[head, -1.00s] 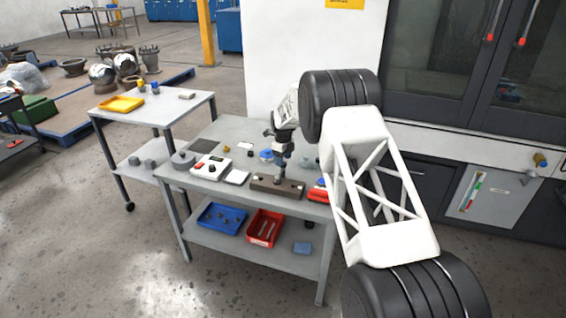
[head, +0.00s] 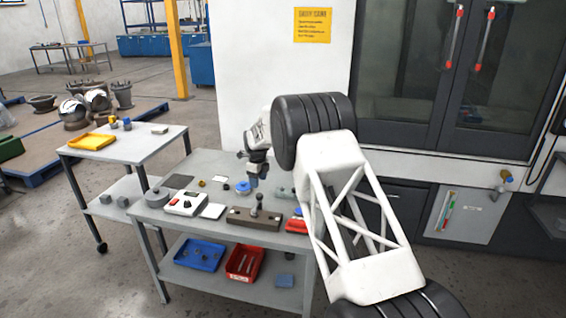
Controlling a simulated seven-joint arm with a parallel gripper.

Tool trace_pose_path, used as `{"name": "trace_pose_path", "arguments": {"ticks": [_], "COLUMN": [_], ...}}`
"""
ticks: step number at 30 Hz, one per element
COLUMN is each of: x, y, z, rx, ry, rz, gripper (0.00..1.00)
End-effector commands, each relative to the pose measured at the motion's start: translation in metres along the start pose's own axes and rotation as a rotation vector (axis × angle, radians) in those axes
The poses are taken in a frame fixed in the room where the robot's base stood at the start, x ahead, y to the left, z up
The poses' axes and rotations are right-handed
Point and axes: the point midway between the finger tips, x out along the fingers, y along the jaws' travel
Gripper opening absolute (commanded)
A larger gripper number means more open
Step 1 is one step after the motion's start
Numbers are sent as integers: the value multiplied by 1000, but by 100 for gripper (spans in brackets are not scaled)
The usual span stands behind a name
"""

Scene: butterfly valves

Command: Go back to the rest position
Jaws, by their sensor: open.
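My gripper (head: 258,181) hangs over the grey workbench (head: 160,237) in the head view, small and partly lost against the things behind it. It is open and nothing shows between its fingers. Below it on the bench is a brown block (head: 240,217) with a dark upright stem (head: 257,206) standing in it. The gripper is above the stem and appears apart from it. A blue-topped round part (head: 243,187) sits just behind and left of the stem. My white lattice arm link covers the bench's right end.
On the bench are a white box with a dial (head: 184,203), a white pad (head: 213,211) and a red part (head: 296,225). Blue (head: 200,254) and red (head: 244,262) bins stand on its lower shelf. A cart with a yellow tray (head: 92,141) stands left. A dark cabinet (head: 430,75) is behind.

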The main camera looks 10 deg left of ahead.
Motion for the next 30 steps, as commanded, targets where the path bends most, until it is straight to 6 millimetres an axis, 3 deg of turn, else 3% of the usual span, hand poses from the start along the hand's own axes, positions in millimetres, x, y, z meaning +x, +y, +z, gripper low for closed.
{"name": "trace_pose_path", "arguments": {"ticks": [5,11,17,30], "x": [-4,-27,-68,-159], "y": [0,0,3,28], "z": [-4,-24,-62,-167], "rx": [-8,-48,-133,-358], "ry": [-1,-5,-12,-19], "rz": [-1,-7,-18,-46], "gripper": [61,61,61,61]}}
